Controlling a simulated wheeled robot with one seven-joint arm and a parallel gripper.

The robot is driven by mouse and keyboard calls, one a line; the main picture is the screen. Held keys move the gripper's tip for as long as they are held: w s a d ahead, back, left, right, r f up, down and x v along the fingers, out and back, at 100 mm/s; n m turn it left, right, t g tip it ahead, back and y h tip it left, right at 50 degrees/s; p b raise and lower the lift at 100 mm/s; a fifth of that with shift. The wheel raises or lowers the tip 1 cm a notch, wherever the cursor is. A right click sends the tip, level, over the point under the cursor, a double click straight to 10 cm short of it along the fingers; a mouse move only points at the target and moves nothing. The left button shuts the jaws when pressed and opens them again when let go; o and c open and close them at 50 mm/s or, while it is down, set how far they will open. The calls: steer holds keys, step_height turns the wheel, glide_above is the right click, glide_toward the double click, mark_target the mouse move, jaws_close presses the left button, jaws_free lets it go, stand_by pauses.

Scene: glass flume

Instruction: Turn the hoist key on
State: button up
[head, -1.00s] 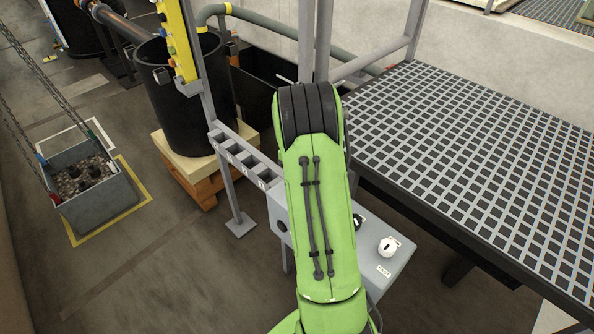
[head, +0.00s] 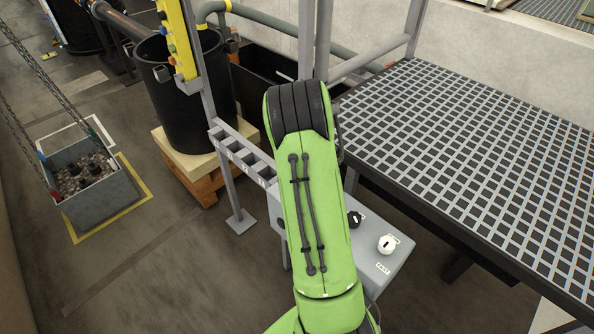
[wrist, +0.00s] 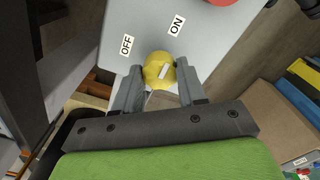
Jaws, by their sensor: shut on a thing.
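In the wrist view, the hoist key is a round yellow knob (wrist: 153,64) with a white bar on its face. It sits on a grey panel (wrist: 195,45) below an OFF label (wrist: 127,45) on the left and an ON label (wrist: 177,26) on the right. The white bar slants up and right, roughly towards ON. My gripper (wrist: 159,75) is shut on the yellow knob, one finger on each side. In the head view my green arm hides the gripper and the knob; part of the grey control box (head: 372,262) shows beside it.
The box also carries a white knob (head: 387,244) and a black knob (head: 354,219). A red round part (wrist: 222,2) shows at the wrist view's top edge. A grated platform (head: 470,150) stands right. A chained grey bin (head: 98,200) and a black barrel (head: 185,100) are left.

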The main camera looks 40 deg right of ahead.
steer(key=o, duration=1)
steer(key=shift+o, duration=0.2)
step_height(320, 180, up, 16)
steer(key=p, duration=0.4)
steer(key=shift+a, duration=0.1)
